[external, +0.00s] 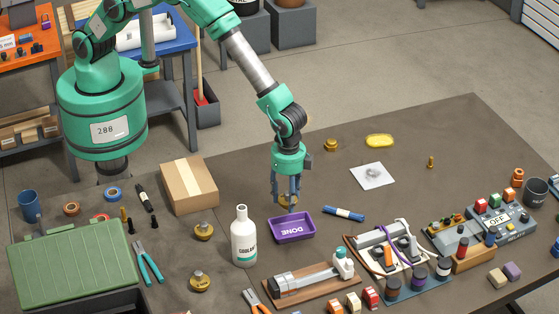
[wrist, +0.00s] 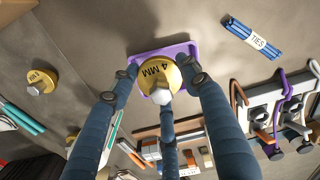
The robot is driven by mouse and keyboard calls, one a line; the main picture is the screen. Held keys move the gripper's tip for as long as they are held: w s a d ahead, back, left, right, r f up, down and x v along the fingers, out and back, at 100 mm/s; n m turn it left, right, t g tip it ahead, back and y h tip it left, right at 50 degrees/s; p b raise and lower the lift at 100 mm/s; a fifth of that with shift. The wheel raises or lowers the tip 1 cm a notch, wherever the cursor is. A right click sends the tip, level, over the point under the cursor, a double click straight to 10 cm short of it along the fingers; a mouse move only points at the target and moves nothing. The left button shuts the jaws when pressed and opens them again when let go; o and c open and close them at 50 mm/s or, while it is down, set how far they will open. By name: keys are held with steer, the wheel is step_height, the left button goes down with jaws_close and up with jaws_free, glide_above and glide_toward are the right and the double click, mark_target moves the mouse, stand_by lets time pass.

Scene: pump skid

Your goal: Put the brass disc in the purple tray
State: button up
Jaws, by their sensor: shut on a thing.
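My gripper (external: 287,192) points down and is shut on a brass disc (external: 288,202), holding it just behind the purple tray (external: 292,227), which is marked DONE. In the wrist view my gripper's fingers (wrist: 161,84) close around the brass disc (wrist: 158,73), which has a pale knob and reads 4 MM. The purple tray (wrist: 187,48) shows behind the disc there, partly covered by it and the fingers. In the external view the tray's visible inside looks empty. The exact gap between disc and tray is hard to tell.
A white coolant bottle (external: 244,240) stands left of the tray. A blue bundle of ties (external: 343,214) lies to its right. Other brass pieces (external: 203,232) sit to the left and farther back (external: 331,145). A wooden board with a cylinder (external: 312,281) lies in front.

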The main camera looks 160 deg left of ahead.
steer(key=shift+w+a, duration=0.1)
steer(key=shift+w, duration=0.1)
steer(key=shift+f, duration=1.75)
steer(key=shift+f+b, duration=0.35)
steer(key=shift+f, duration=0.3)
steer(key=o, duration=1.3)
steer(key=shift+c, duration=0.2)
steer(key=shift+r, duration=0.15)
steer(key=shift+r+p, duration=0.4)
steer(key=shift+r, duration=0.1)
step_height(320, 180, up, 12)
